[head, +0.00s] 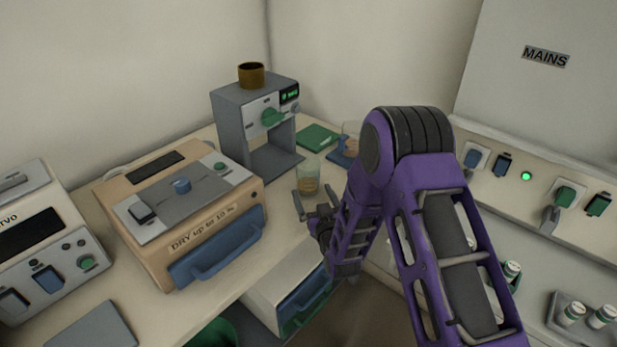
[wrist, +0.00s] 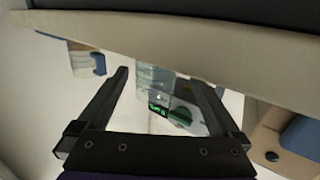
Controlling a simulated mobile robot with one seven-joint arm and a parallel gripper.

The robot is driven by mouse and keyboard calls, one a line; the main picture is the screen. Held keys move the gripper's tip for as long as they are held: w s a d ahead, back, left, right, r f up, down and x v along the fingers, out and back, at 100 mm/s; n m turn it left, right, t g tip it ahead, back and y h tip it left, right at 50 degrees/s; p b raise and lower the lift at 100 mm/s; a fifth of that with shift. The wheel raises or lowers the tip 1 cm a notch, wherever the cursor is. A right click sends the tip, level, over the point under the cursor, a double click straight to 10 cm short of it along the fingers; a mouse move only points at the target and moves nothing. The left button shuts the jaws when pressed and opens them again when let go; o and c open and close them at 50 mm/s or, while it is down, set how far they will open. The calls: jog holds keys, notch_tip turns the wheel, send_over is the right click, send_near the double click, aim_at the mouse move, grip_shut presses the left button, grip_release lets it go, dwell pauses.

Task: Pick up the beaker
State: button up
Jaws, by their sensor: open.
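In the wrist view the picture is inverted, and the beaker (wrist: 155,76) appears faintly between the spread fingers of my gripper (wrist: 158,78). I cannot tell exactly how far it is from the fingers. A second glass vessel (head: 350,136) with amber contents stands farther back by a blue object, partly hidden by my arm; it also shows in the wrist view (wrist: 83,60).
A grey machine (head: 227,112) with a brown cup (head: 251,75) on top stands behind the beaker. A tan drying box (head: 150,240) is to the left. A green pad (head: 318,137) lies behind. The bench's front edge (wrist: 230,45) crosses the wrist view.

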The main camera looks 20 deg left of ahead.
aim_at(308, 179)
jog(key=shift+d+x, duration=0.2)
jog(key=shift+x, duration=3.2)
jog(key=shift+w+r, duration=0.1)
jog(key=shift+w, duration=0.05)
jog(key=shift+c, duration=0.2)
grip_shut()
